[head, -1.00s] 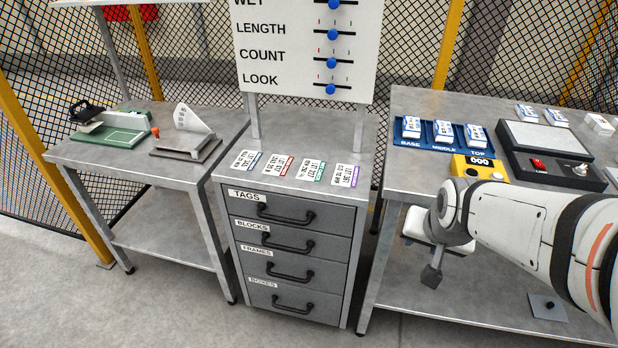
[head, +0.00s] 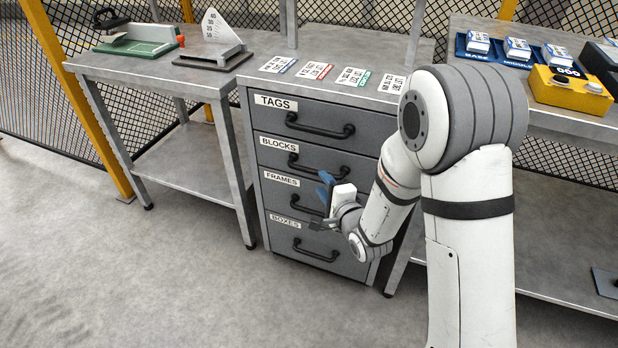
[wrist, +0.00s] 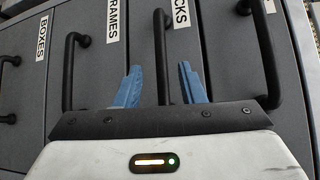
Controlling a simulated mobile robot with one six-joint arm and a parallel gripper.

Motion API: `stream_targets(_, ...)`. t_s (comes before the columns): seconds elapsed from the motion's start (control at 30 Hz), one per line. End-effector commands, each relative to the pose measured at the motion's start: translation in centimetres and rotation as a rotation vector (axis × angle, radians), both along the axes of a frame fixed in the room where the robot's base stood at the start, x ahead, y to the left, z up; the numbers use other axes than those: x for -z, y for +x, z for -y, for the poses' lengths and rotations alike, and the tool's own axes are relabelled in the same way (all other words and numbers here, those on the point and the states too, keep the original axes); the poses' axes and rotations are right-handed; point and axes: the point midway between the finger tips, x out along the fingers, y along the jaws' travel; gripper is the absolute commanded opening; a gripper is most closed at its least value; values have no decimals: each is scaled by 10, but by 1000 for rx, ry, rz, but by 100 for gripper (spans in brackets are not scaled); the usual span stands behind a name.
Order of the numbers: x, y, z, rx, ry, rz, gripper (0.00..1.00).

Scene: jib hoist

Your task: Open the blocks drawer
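The blocks drawer (head: 277,156) is the second from the top in the grey cabinet and is shut. Its black bar handle (head: 300,168) shows in the head view, its right end close to my gripper (head: 327,187). In the wrist view the cabinet appears turned on its side. There the blue fingers of my gripper (wrist: 160,86) are open, one on each side of the blocks handle (wrist: 160,55), which lines up with the gap. Whether the handle is fully between the fingertips in depth, I cannot tell. No finger visibly touches it.
The tags drawer (head: 290,107) is above; the frames drawer (head: 278,195) and boxes drawer (head: 285,235) are below, all shut. The neighbouring handles (wrist: 72,70) and (wrist: 262,50) lie on either side of my fingers. Floor (head: 190,290) in front is clear.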

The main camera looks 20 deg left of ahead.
Motion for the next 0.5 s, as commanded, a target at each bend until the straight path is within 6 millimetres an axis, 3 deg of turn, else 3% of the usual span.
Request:
stream_targets(0.3, 7, 37, -32, 0, 1, 2, 36)
stream_targets(0.5, 9, 51, -44, 0, 0, 1, 36)
